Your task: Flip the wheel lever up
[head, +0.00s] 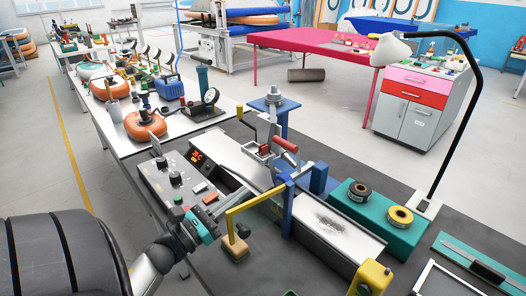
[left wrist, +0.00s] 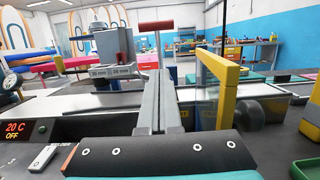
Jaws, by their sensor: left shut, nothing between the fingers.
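The wheel lever has a red grip (head: 285,145) and stands on a metal press head (head: 262,153) above the long grey machine bed, behind a blue bracket. In the left wrist view the red grip (left wrist: 155,26) lies level, beyond and above the fingertips. My left gripper (head: 230,200) reaches in from the lower left, in front of the machine and near a yellow bent bar. Its grey fingers (left wrist: 157,76) are shut together with nothing between them. They appear apart from the lever. My right gripper is not in view.
The yellow bent bar (head: 232,214) stands close beside my left gripper. A control box (head: 180,180) with a lit display is to the left. A teal block (head: 370,228) with two tape rolls and a black lamp arm (head: 462,120) stand to the right.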

